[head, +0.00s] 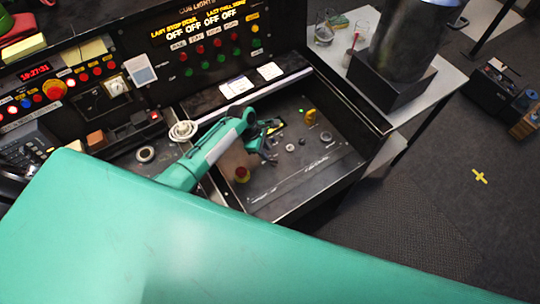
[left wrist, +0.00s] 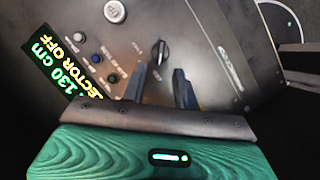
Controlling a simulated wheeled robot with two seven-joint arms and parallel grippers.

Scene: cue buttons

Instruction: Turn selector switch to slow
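The selector switch (left wrist: 160,50), a black knob with a light pointer mark, sits on the dark panel in the left wrist view, just beyond my fingertips. Small labels surround it; they are too small to read surely. My left gripper (left wrist: 162,76) is open, one blue-grey finger on each side below the knob, with nothing between them. A lit display (left wrist: 72,65) at left reads "130 cm" and "SELECTOR OFF", partly cut off. In the head view the left gripper (head: 268,145) is over the lower panel and hides part of it. My right gripper is not in view.
On the lower panel in the head view are a yellow knob (head: 310,117) and a red button (head: 242,174). An upright panel with lit signs (head: 205,28) stands behind. A dark metal cylinder (head: 412,45) stands at right. Several small buttons (left wrist: 97,58) lie left of the switch.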

